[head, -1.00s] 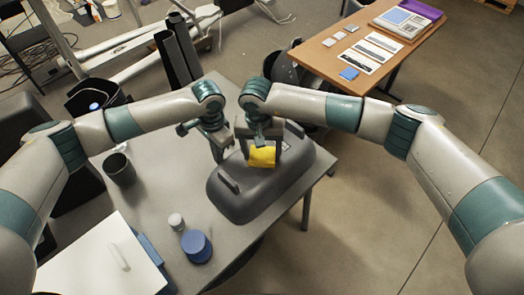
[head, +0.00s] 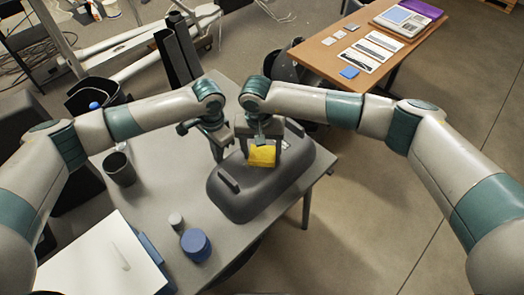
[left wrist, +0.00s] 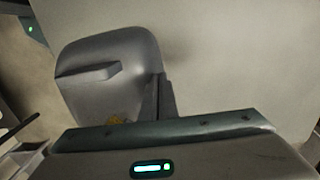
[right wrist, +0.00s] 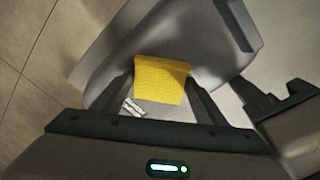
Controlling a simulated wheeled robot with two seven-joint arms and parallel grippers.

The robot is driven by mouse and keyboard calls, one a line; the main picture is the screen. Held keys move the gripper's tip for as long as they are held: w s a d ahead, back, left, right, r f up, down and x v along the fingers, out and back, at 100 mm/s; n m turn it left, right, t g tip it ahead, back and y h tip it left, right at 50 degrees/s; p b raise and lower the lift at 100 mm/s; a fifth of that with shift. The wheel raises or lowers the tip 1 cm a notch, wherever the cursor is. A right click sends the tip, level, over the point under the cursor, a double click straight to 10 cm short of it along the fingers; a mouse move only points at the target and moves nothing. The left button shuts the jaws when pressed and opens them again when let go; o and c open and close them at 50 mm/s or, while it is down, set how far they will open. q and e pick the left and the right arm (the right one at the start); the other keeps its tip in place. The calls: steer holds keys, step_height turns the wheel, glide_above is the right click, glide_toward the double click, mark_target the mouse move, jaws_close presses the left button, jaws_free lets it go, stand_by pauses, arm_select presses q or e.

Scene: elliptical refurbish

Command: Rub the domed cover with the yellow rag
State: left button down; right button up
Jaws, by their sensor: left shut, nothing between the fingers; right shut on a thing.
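The domed cover (head: 240,203) is a dark grey oblong shell with raised handles, lying on the grey table; it also shows in the left wrist view (left wrist: 110,50) and the right wrist view (right wrist: 140,45). The yellow rag (head: 262,156) is a small folded cloth on top of the cover; in the right wrist view the rag (right wrist: 162,80) sits between the fingertips. My right gripper (right wrist: 160,85) is shut on the rag, pointing down at the cover's top. My left gripper (head: 218,155) is shut and empty beside the cover's far left side. The exact contact under the rag is hidden.
A blue round container (head: 196,244), a small grey cylinder (head: 175,220) and a dark cup (head: 119,169) stand on the table (head: 150,200) left of the cover. A white panel (head: 95,262) lies at front left. A brown table (head: 325,62) with cards stands at back right.

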mark_target(253, 159)
steer(key=shift+s+a+f+n+g+y, duration=0.1)
steer(key=shift+s+a+n+g+y, duration=0.15)
steer(key=shift+s+a, duration=0.35)
steer(key=shift+s+a+n+g+y, duration=0.15)
steer(key=shift+s+a+n, duration=0.25)
steer(key=shift+a, duration=0.4)
steer(key=shift+d, duration=0.1)
steer(key=shift+w+d, duration=1.15)
steer(key=shift+w, duration=0.1)
steer(key=shift+w+d, duration=0.1)
steer(key=shift+w+d+r, duration=0.15)
steer(key=shift+w+d, duration=0.6)
steer(key=shift+w+d+r, duration=0.15)
steer(key=shift+w+d, duration=0.55)
steer(key=shift+w, duration=0.05)
steer(key=shift+s+d+f, duration=0.1)
steer(key=shift+f, duration=0.05)
steer(key=shift+s, duration=0.1)
